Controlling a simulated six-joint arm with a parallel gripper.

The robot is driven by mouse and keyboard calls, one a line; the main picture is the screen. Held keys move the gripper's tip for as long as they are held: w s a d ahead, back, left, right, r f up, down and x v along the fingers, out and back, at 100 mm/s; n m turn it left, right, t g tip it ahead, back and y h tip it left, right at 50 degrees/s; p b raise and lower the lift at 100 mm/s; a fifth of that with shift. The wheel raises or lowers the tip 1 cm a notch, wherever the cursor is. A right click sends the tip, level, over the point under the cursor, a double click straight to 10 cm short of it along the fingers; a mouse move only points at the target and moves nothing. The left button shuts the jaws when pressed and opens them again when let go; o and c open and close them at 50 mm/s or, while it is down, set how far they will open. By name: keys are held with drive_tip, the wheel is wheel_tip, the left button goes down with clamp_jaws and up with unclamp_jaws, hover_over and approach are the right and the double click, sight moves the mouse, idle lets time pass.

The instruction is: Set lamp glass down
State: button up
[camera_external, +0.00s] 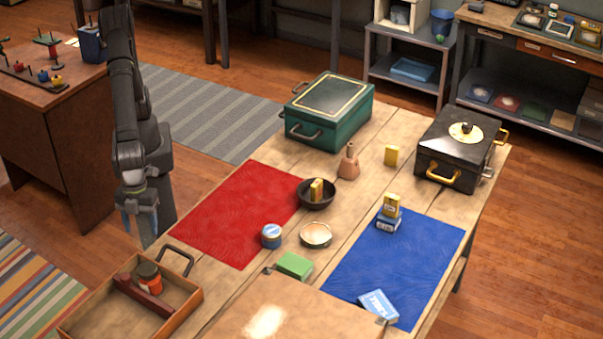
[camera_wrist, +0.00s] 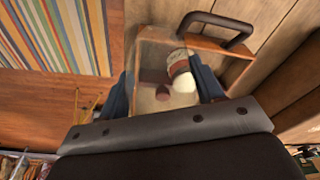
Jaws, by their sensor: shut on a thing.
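My gripper (camera_external: 141,214) hangs at the left of the table, behind and above the wooden tray in the external view. In the wrist view its two blue fingers (camera_wrist: 163,92) are shut on the lamp glass (camera_wrist: 150,74), a clear, see-through piece. The wooden tray shows through and beyond the glass. In the external view the glass is hard to make out against the fingers and floor.
A red mat (camera_external: 225,218) and a blue mat (camera_external: 400,255) lie on the table. A green case (camera_external: 328,112) and black box (camera_external: 460,150) stand at the back.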

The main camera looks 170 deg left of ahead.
drive_tip(key=shift+w+d+f, duration=0.1)
drive_tip(key=shift+w+d, duration=0.4)
drive_tip(key=shift+w, duration=0.05)
drive_tip(key=s+a+r+n+y, duration=0.15)
drive_tip(key=s+a+n, duration=0.65)
drive_tip(key=s+a, duration=1.15)
drive_tip(key=shift+a+f, duration=1.8)
drive_tip(key=shift+a, duration=0.25)
drive_tip(key=shift+a+f, duration=1.8)
drive_tip(key=shift+a, duration=0.3)
drive_tip(key=shift+a+f, duration=1.8)
drive_tip(key=shift+a, duration=0.25)
